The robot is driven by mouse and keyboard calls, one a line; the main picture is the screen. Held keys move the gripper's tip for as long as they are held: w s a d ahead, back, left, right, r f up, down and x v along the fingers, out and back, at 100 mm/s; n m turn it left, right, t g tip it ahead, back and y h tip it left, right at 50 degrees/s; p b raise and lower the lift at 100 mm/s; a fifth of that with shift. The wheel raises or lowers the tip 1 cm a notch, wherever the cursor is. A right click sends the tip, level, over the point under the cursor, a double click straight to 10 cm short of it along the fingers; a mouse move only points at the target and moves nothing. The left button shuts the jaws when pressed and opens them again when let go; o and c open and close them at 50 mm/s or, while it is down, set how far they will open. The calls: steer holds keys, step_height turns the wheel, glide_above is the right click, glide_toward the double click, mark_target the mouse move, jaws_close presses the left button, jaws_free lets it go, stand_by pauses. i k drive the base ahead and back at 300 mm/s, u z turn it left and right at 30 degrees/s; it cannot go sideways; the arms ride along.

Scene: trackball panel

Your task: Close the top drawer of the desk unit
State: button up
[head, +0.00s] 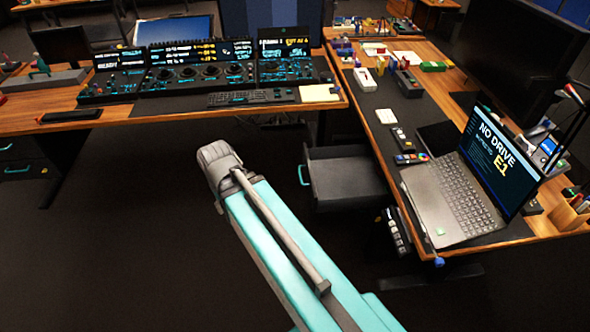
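The open drawer (348,180) is a dark grey tray that sticks out to the left from under the right-hand desk (385,150). Its front panel, with a teal handle (302,175), faces left. Its inside shows no clear contents. My teal arm rises from the lower right, and its grey joint (215,163) is left of the drawer front, with a visible gap in the picture. My gripper does not show, so its state and its distance from the handle are hidden.
A control-panel desk (180,115) with a keyboard (245,97) stands behind. A laptop (455,195) and small items lie on the right desk. Another drawer unit with a teal handle (17,170) is at far left. Dark floor (110,250) is clear left of my arm.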

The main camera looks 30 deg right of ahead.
mark_target(338, 178)
steer(key=z, duration=0.05)
steer(key=i, duration=0.75)
steer(key=z, duration=0.85)
steer(key=i, duration=0.6)
steer(key=z, duration=0.45)
steer(key=k, duration=0.9)
steer(key=z, duration=0.15)
steer(key=i, duration=0.35)
